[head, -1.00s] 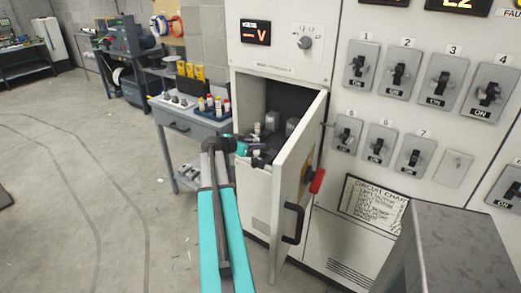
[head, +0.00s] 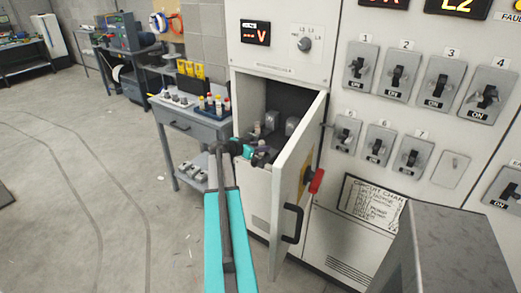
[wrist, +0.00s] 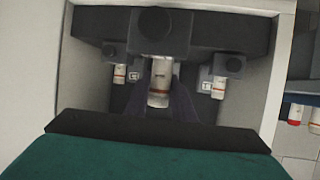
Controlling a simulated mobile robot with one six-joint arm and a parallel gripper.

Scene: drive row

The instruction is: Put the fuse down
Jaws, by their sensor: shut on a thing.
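In the wrist view a pale fuse (wrist: 159,95) with a thin band is in the middle of the open cabinet. The two dark fingers of my gripper (wrist: 160,105) lie on either side of it, shut on it. Its upper end meets a dark block, and I cannot tell whether it is seated there. Two more fuses, left (wrist: 119,74) and right (wrist: 218,88), sit below dark holders. In the head view my gripper (head: 262,153) reaches into the cabinet, small and partly hidden by the arm.
The cabinet door (head: 297,170) stands open just right of my arm, with a black handle and red knob. A grey workbench (head: 185,120) with several coloured-cap fuses stands left of the cabinet. Breaker switches fill the panel at right. The floor at left is clear.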

